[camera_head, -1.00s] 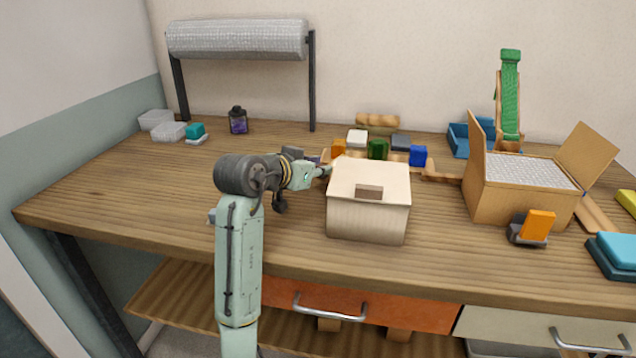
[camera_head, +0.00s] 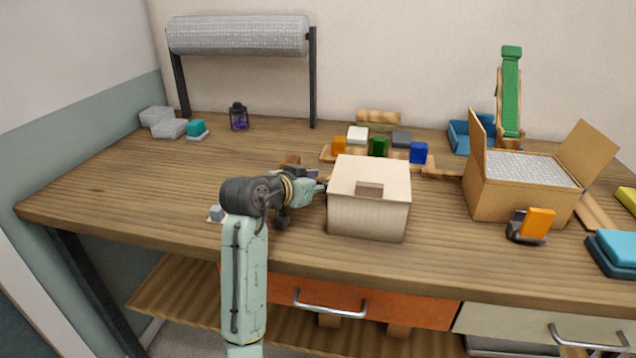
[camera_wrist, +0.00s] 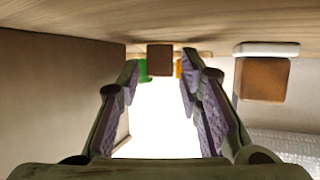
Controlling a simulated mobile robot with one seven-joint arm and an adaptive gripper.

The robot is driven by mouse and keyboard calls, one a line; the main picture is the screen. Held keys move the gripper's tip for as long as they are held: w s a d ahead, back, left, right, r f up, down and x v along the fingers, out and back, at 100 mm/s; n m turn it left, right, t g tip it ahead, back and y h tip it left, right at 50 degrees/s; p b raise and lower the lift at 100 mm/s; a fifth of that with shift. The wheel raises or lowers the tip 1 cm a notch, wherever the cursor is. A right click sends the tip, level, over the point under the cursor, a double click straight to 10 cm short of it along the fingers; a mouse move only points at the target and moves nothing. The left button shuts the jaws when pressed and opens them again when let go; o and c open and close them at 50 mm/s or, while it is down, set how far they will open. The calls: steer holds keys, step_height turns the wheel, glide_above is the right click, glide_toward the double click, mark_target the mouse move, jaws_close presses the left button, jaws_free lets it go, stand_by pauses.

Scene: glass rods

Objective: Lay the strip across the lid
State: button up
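A pale box (camera_head: 368,215) with a flat lid (camera_head: 370,168) stands in the middle of the bench. A brown rectangle (camera_head: 369,189) shows at the lid's front edge. I cannot make out a separate strip. An orange and dark grey piece (camera_head: 535,225), perhaps a dispenser, stands at the front right. My gripper (camera_head: 322,187) is low, just left of the box. In the wrist view, the fingers of my gripper (camera_wrist: 158,62) are apart, with nothing visibly held. A pale wall, likely the box side (camera_wrist: 55,85), fills the left of that view.
Coloured blocks, one green (camera_head: 378,146) and one blue (camera_head: 418,153), stand behind the box. An open carton (camera_head: 500,205) is to the right. A small brown block (camera_head: 290,160) lies behind my wrist. The left bench is mostly clear.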

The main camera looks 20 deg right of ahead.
steer(key=shift+o, duration=0.4)
steer(key=shift+r, duration=0.2)
steer(key=b+v, duration=0.2)
steer(key=v, duration=1)
steer(key=shift+f, duration=0.1)
